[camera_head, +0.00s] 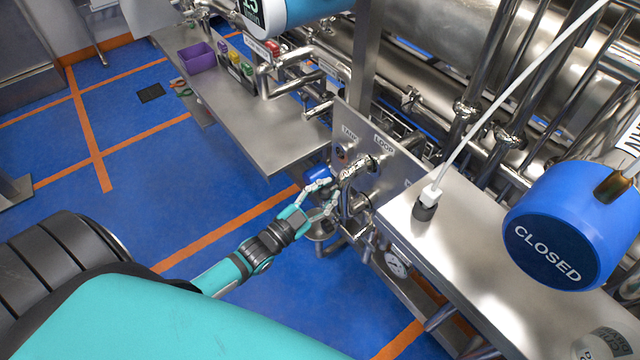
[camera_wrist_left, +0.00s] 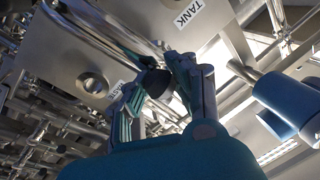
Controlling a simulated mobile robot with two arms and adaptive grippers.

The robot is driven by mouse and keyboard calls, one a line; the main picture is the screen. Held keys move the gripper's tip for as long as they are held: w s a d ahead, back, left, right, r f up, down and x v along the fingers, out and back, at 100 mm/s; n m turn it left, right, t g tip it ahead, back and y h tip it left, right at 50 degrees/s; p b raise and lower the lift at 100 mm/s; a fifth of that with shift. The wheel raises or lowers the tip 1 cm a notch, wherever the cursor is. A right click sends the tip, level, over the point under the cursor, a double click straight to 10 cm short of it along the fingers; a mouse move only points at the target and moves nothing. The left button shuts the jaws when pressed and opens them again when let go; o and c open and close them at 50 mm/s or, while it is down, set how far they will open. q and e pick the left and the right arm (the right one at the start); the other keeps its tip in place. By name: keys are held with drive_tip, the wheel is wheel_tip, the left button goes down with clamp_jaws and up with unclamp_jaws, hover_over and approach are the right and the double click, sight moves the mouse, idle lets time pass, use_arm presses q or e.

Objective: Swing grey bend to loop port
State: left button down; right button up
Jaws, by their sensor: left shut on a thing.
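A steel panel (camera_head: 378,192) carries the labels TANK (camera_head: 350,133) and LOOP (camera_head: 384,143). Shiny pipe fittings (camera_head: 352,172) stick out from it below the labels, and the loop port itself is partly covered by them. My left gripper (camera_head: 326,196) is at the front of this panel, its fingers closed on the grey bend. In the left wrist view a dark grey rounded part of the bend (camera_wrist_left: 157,82) shows between the fingers. The rest of the bend is hidden or hard to tell from the pipes. An open round port (camera_wrist_left: 92,82) shows in the panel there.
A blue part (camera_head: 318,174) sits right beside my left fingers. A steel bench with a purple bin (camera_head: 197,58) stands to the left. A big blue CLOSED cylinder (camera_head: 570,225) and a white cable (camera_head: 500,100) are at right.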

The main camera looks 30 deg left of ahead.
use_arm(q)
drive_tip(key=shift+s+d+f+m, duration=0.15)
drive_tip(key=shift+s+d+m, duration=0.25)
drive_tip(key=shift+d+m, duration=0.3)
drive_tip(key=c, duration=1.5)
unclamp_jaws()
drive_tip(key=o, duration=0.5)
drive_tip(key=shift+s, duration=0.15)
drive_tip(key=shift+a, duration=0.1)
drive_tip(key=v, duration=1.1)
drive_tip(key=shift+s+a, duration=0.25)
drive_tip(key=shift+s, duration=0.15)
